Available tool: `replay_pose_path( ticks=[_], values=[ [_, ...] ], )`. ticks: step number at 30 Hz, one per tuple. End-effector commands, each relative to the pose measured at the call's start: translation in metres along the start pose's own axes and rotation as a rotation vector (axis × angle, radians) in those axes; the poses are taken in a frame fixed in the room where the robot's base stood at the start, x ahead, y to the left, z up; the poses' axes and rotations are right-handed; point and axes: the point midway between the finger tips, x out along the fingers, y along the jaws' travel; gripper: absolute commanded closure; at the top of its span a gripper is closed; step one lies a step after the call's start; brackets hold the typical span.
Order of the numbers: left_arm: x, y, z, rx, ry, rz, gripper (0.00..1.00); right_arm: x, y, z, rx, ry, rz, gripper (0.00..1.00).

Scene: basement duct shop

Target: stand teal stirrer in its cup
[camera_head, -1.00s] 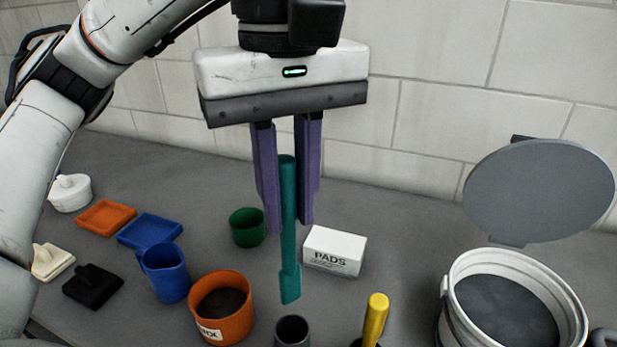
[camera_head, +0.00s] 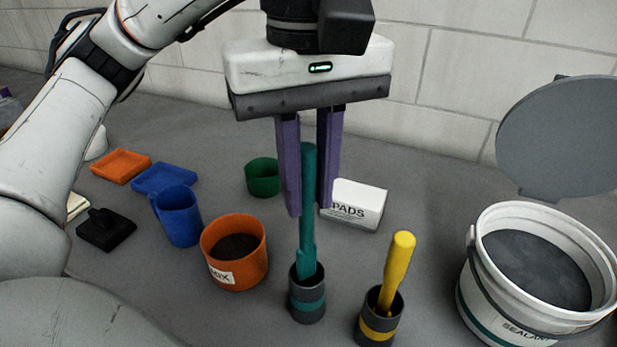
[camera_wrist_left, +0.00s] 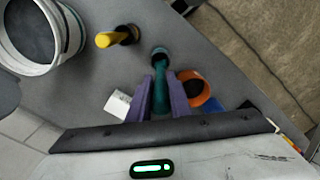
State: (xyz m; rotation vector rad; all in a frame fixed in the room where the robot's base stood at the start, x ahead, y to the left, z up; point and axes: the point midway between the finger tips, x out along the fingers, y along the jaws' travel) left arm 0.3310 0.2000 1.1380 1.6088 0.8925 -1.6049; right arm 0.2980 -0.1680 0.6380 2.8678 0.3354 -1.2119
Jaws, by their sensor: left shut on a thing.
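The teal stirrer (camera_head: 308,228) hangs upright between the purple fingers of my left gripper (camera_head: 309,207), which is shut on its upper part. The stirrer's lower end is at the mouth of the grey cup with a teal band (camera_head: 308,306) and appears to be just inside the rim. Its tip is hidden by the cup wall, so I cannot tell how deep it is. In the left wrist view the stirrer (camera_wrist_left: 160,92) runs between the fingers toward the teal-banded cup (camera_wrist_left: 160,55). My right gripper is not in view.
A yellow stirrer (camera_head: 397,265) stands tilted in a yellow-banded cup (camera_head: 378,325) to the right. An orange MIX pot (camera_head: 250,262) and a blue jug (camera_head: 178,217) stand left. A green cup (camera_head: 263,178) and PADS box (camera_head: 357,205) are behind. An open sealant bucket (camera_head: 478,275) is right.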

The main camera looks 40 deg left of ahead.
Motion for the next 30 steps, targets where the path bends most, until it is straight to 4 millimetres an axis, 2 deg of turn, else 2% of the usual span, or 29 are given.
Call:
replay_pose_path(
  ticks=[1, 7, 15, 30],
  values=[
    [0.008, 0.000, 0.000, 0.000, 0.000, 0.000, 1.00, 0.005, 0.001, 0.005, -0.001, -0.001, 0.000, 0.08],
    [0.024, 0.000, 0.000, 0.000, -0.001, -0.001, 1.00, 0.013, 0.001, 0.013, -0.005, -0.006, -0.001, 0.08],
    [0.042, 0.000, 0.000, 0.000, 0.000, 0.000, 1.00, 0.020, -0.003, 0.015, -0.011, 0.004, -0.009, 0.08],
    [0.050, 0.000, 0.000, 0.000, 0.000, 0.000, 1.00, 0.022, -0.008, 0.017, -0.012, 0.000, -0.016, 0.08]
  ],
)
